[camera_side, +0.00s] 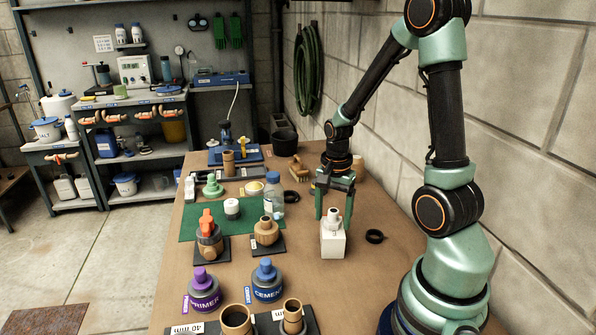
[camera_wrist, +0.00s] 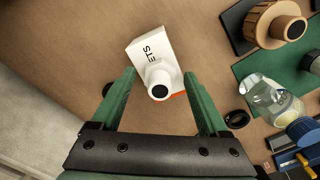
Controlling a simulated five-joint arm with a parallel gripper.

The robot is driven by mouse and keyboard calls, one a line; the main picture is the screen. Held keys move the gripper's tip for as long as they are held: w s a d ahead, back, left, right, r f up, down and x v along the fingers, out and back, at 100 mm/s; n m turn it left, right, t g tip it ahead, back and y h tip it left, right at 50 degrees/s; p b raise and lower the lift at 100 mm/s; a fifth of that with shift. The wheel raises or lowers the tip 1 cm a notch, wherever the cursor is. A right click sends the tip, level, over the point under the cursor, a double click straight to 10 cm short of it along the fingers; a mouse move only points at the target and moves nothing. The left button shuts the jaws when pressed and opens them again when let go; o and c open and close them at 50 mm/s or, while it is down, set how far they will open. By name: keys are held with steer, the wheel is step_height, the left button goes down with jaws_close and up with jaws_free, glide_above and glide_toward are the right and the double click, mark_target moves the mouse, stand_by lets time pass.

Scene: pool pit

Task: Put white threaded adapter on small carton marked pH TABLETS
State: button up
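The white threaded adapter (camera_side: 334,215) stands upright on top of the small white carton (camera_side: 333,241) in the side view. In the wrist view the adapter (camera_wrist: 160,82) shows its dark round opening, and the carton (camera_wrist: 150,48) shows the letters "ETS"; the rest of its marking is hidden. My gripper (camera_side: 333,211) is open, its green fingers pointing down around the adapter's place. In the wrist view my gripper (camera_wrist: 160,77) has one finger on each side of the adapter, with visible gaps and nothing held.
A black ring (camera_side: 375,236) lies right of the carton. A wooden fitting (camera_side: 266,232) and a clear bottle (camera_side: 273,198) stand to the left. Blue-capped cement (camera_side: 267,282) and purple-capped primer (camera_side: 204,290) stand nearer. Bare tabletop (camera_side: 365,285) lies in front and right.

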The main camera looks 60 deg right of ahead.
mark_target(333, 211)
step_height(333, 211, up, 12)
steer(key=a+r+n+t, duration=0.2)
steer(key=a+r+n, duration=0.1)
steer(key=a+n, duration=0.5)
steer(key=w+a+r+n+t, duration=0.1)
steer(key=a+r+n+t, duration=0.2)
steer(key=a+n, duration=0.5)
steer(key=shift+a+n+t, duration=0.15)
steer(key=shift+n+t, duration=0.15)
steer(key=shift+n, duration=0.5)
